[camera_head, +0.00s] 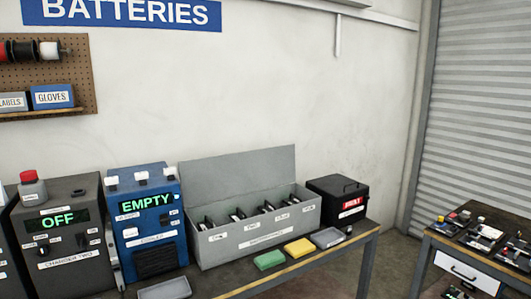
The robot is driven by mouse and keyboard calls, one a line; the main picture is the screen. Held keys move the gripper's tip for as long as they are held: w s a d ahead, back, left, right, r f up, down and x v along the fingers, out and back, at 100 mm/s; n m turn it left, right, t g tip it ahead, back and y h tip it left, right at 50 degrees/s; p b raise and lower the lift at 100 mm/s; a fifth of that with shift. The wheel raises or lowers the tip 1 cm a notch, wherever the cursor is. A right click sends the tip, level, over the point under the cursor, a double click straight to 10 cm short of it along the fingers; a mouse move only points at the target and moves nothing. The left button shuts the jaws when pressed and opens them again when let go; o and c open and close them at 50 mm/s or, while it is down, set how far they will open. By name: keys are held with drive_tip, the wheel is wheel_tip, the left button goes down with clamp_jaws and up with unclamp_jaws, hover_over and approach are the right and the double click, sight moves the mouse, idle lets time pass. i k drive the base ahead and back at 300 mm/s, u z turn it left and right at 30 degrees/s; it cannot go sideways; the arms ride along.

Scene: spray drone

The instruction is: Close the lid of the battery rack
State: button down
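The battery rack (255,240) is a long grey box on the workbench against the wall. Its lid (240,165) stands open, tilted up along the back edge. Several dark batteries with handles (238,214) sit in a row inside the rack. Small white labels are on its front. My gripper is not in view.
A blue unit reading EMPTY (148,215) and a grey charger reading OFF (60,240) stand left of the rack. A black box (338,198) stands right. A green sponge (269,260), a yellow sponge (299,248) and a grey tray (327,238) lie in front.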

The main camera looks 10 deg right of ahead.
sight(206, 180)
drive_tip(key=u, duration=0.25)
drive_tip(key=k, duration=0.4)
drive_tip(key=z, duration=1.4)
drive_tip(key=i, duration=1.25)
drive_tip(key=u, duration=0.7)
